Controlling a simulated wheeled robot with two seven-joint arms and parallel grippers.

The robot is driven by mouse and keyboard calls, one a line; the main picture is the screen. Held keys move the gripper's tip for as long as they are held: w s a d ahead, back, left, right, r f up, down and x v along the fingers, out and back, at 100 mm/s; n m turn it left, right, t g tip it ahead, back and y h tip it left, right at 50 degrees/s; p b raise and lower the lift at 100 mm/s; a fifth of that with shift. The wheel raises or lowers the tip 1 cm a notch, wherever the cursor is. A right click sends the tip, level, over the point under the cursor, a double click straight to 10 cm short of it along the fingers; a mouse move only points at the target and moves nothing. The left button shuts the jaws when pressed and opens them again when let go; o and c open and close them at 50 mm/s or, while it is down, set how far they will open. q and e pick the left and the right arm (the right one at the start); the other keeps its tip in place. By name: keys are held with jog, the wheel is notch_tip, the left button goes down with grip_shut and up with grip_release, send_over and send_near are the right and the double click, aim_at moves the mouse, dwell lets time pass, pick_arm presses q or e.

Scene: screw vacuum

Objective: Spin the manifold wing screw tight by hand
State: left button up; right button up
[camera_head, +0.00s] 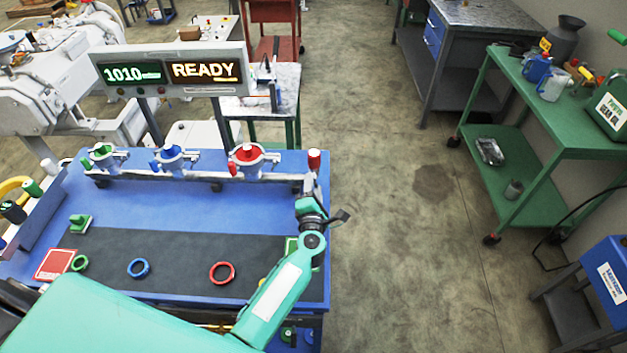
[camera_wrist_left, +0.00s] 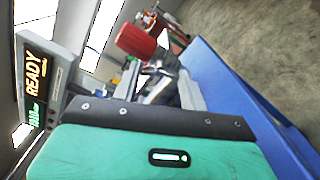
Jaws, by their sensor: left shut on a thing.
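The manifold (camera_head: 200,178) runs along the back of the blue bench, with green, blue and red fittings. An upright red cylinder (camera_head: 314,161) stands at its right end. It is also in the left wrist view (camera_wrist_left: 136,41), just past my gripper. My left gripper (camera_head: 308,187) is at this right end, below the red cylinder. In the left wrist view, its grey fingers (camera_wrist_left: 158,88) are around a small metal part at the manifold end. This fits the wing screw, but the screw is mostly hidden and its wings cannot be made out. My right gripper is not in view.
The display (camera_head: 170,72) reads 1010 and READY behind the manifold. Green, blue and red rings (camera_head: 222,272) lie on the dark mat. A red pad (camera_head: 54,264) is at the left. A green cart (camera_head: 540,200) stands right. Floor right of the bench is clear.

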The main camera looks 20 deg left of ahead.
pick_arm(q)
jog(key=m+p, duration=0.2)
jog(key=shift+r+m, duration=0.15)
jog(key=shift+m, duration=0.25)
jog(key=m+p, duration=0.2)
jog(key=shift+m, duration=0.4)
jog(key=shift+m+p, duration=0.8)
jog(key=shift+m, duration=0.4)
jog(key=shift+f+m+p, duration=0.3)
jog(key=shift+m+p, duration=0.3)
jog(key=shift+m, duration=0.6)
jog(key=o, duration=0.8)
jog(key=shift+s, duration=0.1)
jog(key=shift+c, duration=0.2)
jog(key=shift+o, duration=1.2)
